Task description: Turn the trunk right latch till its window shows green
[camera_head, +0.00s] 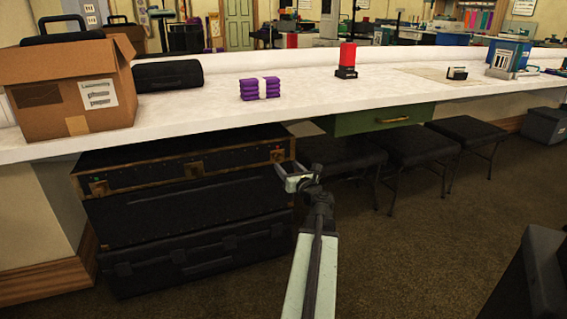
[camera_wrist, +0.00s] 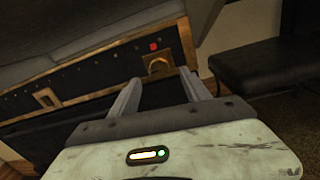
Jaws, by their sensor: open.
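The trunk (camera_head: 228,160) is black with brass edging and lies on top of black cases under the white counter. Its right latch (camera_wrist: 158,67) is a brass piece on the front face in the wrist view, with a small red window (camera_wrist: 153,46) just above it. The right latch shows small in the head view (camera_head: 277,156). The left latch (camera_head: 98,186) is at the trunk's other end. My gripper (camera_head: 292,174) is open and empty in front of the trunk's right end. In the wrist view its fingers (camera_wrist: 163,84) point toward the right latch, apparently short of it.
Black cases (camera_head: 190,245) stand below the trunk. Black stools (camera_head: 338,155) stand close to the right of my gripper. The counter (camera_head: 210,108) overhangs the trunk and carries a cardboard box (camera_head: 65,90). Carpet floor in front is free.

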